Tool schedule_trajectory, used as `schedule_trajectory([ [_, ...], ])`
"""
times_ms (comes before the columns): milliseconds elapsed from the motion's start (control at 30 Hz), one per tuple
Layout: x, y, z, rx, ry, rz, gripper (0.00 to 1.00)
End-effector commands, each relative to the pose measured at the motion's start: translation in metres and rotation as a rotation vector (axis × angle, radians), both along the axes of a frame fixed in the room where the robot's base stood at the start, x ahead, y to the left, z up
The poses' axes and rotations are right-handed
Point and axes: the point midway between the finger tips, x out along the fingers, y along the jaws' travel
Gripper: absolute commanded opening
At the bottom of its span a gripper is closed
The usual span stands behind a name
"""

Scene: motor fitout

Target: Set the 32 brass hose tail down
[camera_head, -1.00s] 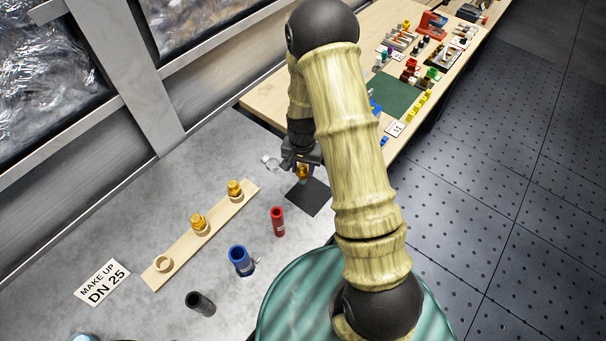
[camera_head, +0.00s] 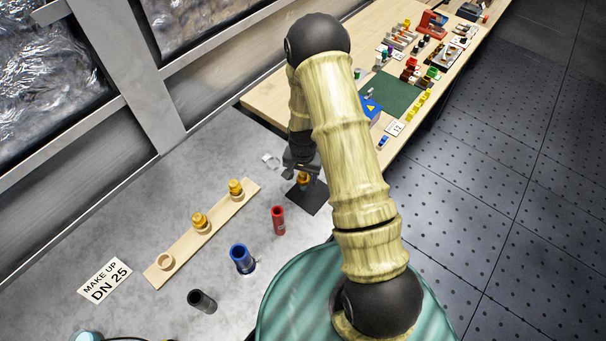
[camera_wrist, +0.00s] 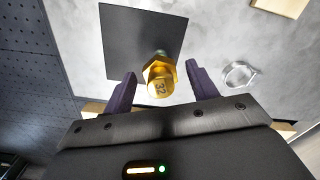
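The brass hose tail (camera_wrist: 160,82), marked 32 on its hex end, is between my two fingers in the wrist view, with a gap on each side. In the head view the hose tail (camera_head: 304,180) is at the dark square mat (camera_head: 312,197), directly below my gripper (camera_head: 301,168). It looks upright on or just over the mat; the contact is not clear. My gripper (camera_wrist: 161,78) is open around it. The mat (camera_wrist: 120,45) also shows in the wrist view.
A clear ring clamp (camera_head: 270,161) lies close to my gripper. A wooden rack (camera_head: 215,225) holds two brass fittings. Red (camera_head: 278,220), blue (camera_head: 241,259) and black (camera_head: 202,301) hose pieces stand nearby.

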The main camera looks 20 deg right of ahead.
Motion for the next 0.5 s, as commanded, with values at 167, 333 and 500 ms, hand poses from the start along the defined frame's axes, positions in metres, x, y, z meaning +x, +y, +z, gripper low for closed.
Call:
schedule_trajectory([
  [167, 0.000, 0.000, 0.000, 0.000, 0.000, 0.000, 0.57],
  [333, 0.000, 0.000, 0.004, 0.000, 0.000, 0.000, 0.57],
  [500, 0.001, 0.000, 0.015, -0.001, -0.003, 0.000, 0.57],
])
